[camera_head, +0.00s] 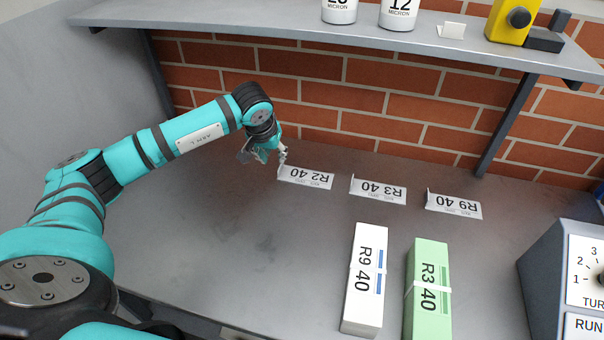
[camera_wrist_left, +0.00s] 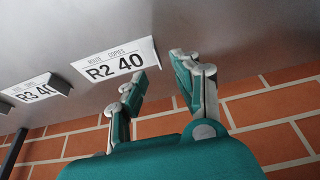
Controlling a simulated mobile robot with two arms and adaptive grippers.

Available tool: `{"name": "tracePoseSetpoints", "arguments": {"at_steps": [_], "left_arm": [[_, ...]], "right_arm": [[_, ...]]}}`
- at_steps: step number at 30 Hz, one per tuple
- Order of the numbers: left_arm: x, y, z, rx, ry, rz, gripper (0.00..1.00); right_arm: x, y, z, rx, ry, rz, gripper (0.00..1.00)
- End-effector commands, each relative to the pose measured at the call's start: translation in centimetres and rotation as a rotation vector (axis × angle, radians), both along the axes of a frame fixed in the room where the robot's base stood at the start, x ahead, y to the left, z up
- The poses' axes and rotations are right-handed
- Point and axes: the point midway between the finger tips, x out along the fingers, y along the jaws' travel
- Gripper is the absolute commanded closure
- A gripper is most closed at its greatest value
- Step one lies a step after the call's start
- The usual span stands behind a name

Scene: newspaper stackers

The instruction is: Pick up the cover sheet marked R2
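The white cover sheet marked R2 40 (camera_head: 305,177) lies on the grey table at the left end of a row of sheets, with a small raised fold at its left end. It also shows in the left wrist view (camera_wrist_left: 115,62). My left gripper (camera_head: 274,154) is low over the table at that folded end. In the left wrist view my left gripper (camera_wrist_left: 158,72) is open, its fingers apart on either side of the fold. I cannot tell whether a finger touches the sheet. My right gripper is not in view.
Sheets R3 40 (camera_head: 378,190) and R9 40 (camera_head: 453,205) lie to the right. A white R9 40 bundle (camera_head: 364,285) and a green R3 40 bundle (camera_head: 428,290) are in front. A shelf (camera_head: 300,33) overhangs the back. A control box (camera_head: 560,280) stands at right. The table's left is clear.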

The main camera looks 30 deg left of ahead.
Motion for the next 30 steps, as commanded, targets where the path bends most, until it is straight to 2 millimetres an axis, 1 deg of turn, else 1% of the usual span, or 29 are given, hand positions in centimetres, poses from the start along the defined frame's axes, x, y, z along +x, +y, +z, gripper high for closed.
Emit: {"name": "tracePoseSetpoints", "arguments": {"at_steps": [1,3,10,14,18,21,27,30], "left_arm": [[0.3,0.0,-0.7,-0.003,0.003,0.001,0.69],[0.6,0.1,-1.4,-0.001,0.002,0.002,0.69],[1.3,0.1,-2.8,-0.002,0.003,0.001,0.69],[2.3,0.0,-4.6,-0.003,0.004,0.002,0.69],[3.0,0.2,-6.2,-0.002,0.002,0.001,0.69],[3.1,0.2,-6.7,-0.002,0.001,0.001,0.69],[3.2,0.3,-6.7,-0.002,0.0,0.001,0.69],[3.1,0.3,-6.7,-0.001,0.0,0.001,0.82]], "right_arm": [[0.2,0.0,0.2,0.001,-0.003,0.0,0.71],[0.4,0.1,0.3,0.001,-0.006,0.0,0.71],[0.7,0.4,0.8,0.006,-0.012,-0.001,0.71],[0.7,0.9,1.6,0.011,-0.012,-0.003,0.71],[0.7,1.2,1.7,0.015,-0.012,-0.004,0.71],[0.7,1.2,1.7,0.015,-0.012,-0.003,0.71],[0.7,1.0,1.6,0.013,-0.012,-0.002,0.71],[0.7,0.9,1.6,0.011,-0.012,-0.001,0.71]]}}
